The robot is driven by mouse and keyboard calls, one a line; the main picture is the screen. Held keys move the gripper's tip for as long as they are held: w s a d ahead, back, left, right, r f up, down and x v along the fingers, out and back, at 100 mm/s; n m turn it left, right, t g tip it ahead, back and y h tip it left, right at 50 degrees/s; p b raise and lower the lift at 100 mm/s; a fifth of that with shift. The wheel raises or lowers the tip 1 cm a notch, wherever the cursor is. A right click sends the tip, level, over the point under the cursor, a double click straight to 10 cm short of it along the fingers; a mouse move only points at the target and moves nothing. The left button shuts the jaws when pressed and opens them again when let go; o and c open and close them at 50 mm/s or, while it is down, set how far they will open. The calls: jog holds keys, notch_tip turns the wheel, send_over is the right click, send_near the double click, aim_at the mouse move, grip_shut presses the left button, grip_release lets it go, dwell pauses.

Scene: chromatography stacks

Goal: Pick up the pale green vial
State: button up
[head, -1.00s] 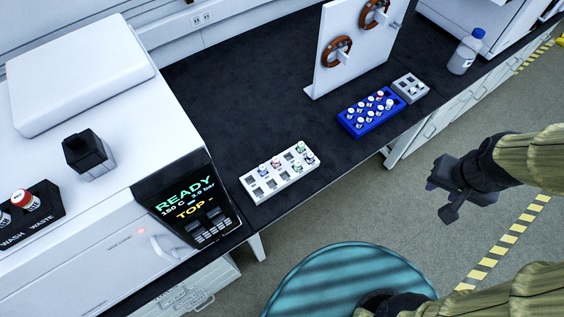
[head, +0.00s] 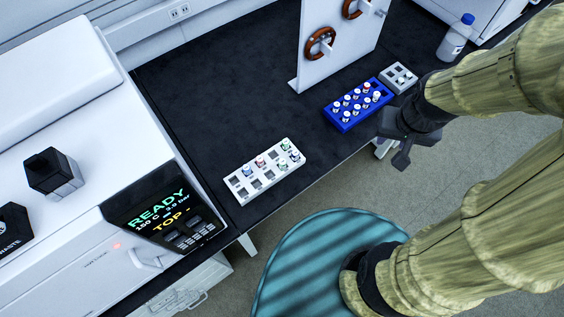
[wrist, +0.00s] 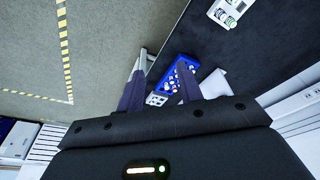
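The white rack (head: 240,192) stands on the dark bench beside the machine and holds several small vials. A green-tinted vial (head: 286,145) sits upright at its far right corner. Other vials near it are pale too, and their tints are hard to tell at this size. The near end of the rack, with green-marked vials, shows at the top of the wrist view (wrist: 222,15). My gripper (head: 398,143) is past the bench's front edge, right of the white rack and near the blue rack. In the wrist view its fingers (wrist: 160,72) are apart with nothing between them.
A teal stool (head: 320,265) stands before the bench. Bench behind the white rack is clear.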

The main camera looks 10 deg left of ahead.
jog(key=shift+o, duration=0.6)
jog(key=shift+s+d, duration=0.1)
jog(key=shift+s, duration=0.1)
jog(key=shift+o, duration=0.9)
jog(key=shift+s, duration=0.1)
jog(key=n+g+b, duration=0.1)
jog(key=g+b, duration=0.2)
jog(key=b, duration=0.4)
send_over(285, 162)
notch_tip(285, 162, down, 18)
jog(key=shift+f, duration=0.2)
notch_tip(285, 162, down, 12)
jog(key=p, duration=0.3)
jog(key=shift+f, duration=0.1)
